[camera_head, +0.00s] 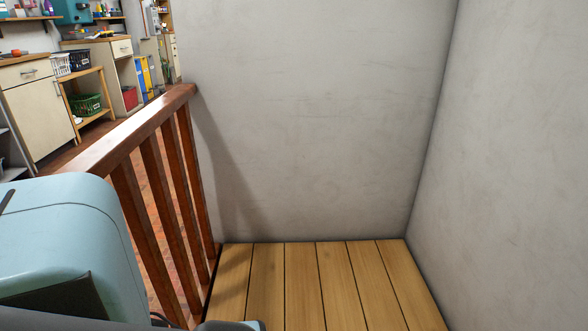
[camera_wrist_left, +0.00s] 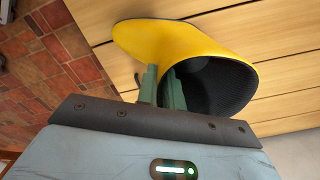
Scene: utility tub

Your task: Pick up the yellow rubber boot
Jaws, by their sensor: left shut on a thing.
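The yellow rubber boot (camera_wrist_left: 190,35) shows in the left wrist view, lying over wooden planks with its dark, open top facing my gripper. My left gripper (camera_wrist_left: 163,80) is shut on the boot's rim, with one green finger against the yellow outside and the other at the dark opening. The boot's toe is not clearly visible, and I cannot tell whether the boot touches the planks. The head view shows neither the boot nor my gripper fingers. My right gripper is in neither view.
A reddish wooden railing (camera_head: 150,130) runs along the left of the plank floor (camera_head: 320,285). A grey wall (camera_head: 310,110) closes the back and another wall (camera_head: 520,150) the right. Cabinets (camera_head: 40,115) and shelves stand beyond the railing. The visible planks are bare in the head view.

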